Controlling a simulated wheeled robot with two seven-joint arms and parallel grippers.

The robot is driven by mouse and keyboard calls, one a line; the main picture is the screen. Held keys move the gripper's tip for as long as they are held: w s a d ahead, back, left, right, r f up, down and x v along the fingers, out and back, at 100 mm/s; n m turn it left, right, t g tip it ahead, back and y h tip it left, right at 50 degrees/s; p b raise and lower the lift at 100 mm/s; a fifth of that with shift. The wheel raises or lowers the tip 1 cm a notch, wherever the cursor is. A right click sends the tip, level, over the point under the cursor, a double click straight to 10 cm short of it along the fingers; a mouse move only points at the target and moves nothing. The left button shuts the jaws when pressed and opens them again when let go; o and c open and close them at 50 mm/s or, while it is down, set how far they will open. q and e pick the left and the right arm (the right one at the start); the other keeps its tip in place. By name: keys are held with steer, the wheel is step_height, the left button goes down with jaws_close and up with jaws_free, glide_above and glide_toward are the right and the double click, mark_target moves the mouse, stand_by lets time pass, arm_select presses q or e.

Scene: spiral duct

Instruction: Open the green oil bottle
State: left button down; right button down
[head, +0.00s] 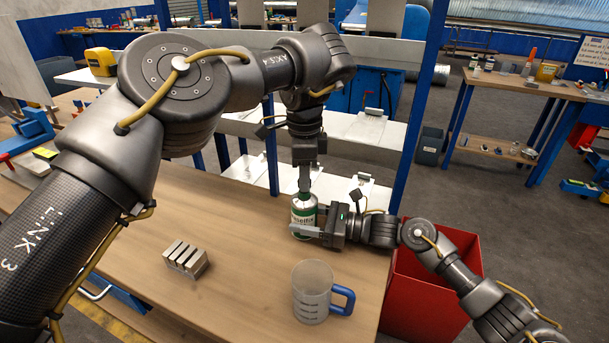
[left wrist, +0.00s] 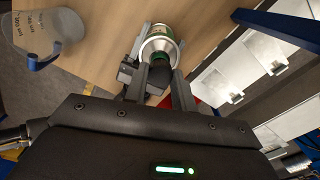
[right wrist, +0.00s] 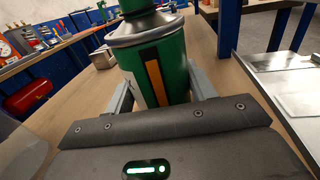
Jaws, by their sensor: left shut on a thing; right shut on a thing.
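The green oil bottle (head: 304,217) stands upright near the far right edge of the wooden table, with a white label and a silvery shoulder. My right gripper (head: 313,232) is shut around its body from the right; the right wrist view shows the green body (right wrist: 176,73) between the fingers. My left gripper (head: 305,188) points straight down from above and is shut on the dark cap at the bottle's top. In the left wrist view, the fingers (left wrist: 164,82) flank the dark cap, with the silvery shoulder (left wrist: 160,43) beyond. The fingers partly hide the cap.
A clear measuring jug (head: 312,292) with a blue handle stands in front of the bottle. A slotted metal block (head: 185,258) sits to the left. A red bin (head: 432,282) stands beyond the table's right edge. White shelves (head: 365,132) and blue posts stand behind.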

arm_select(q)
steer(key=shift+r, duration=2.05)
arm_select(e)
steer(key=shift+c, duration=2.1)
jaws_free()
arm_select(q)
step_height(320, 180, down, 4)
steer(key=b, duration=0.4)
arm_select(e)
steer(key=v, duration=1)
steer(key=shift+s+d+f, duration=0.15)
steer(key=shift+d, duration=0.2)
arm_select(q)
steer(key=shift+f, duration=0.15)
arm_select(e)
steer(key=shift+s+d+r, duration=0.15)
steer(key=shift+d+r, duration=0.05)
steer(key=shift+d, duration=0.45)
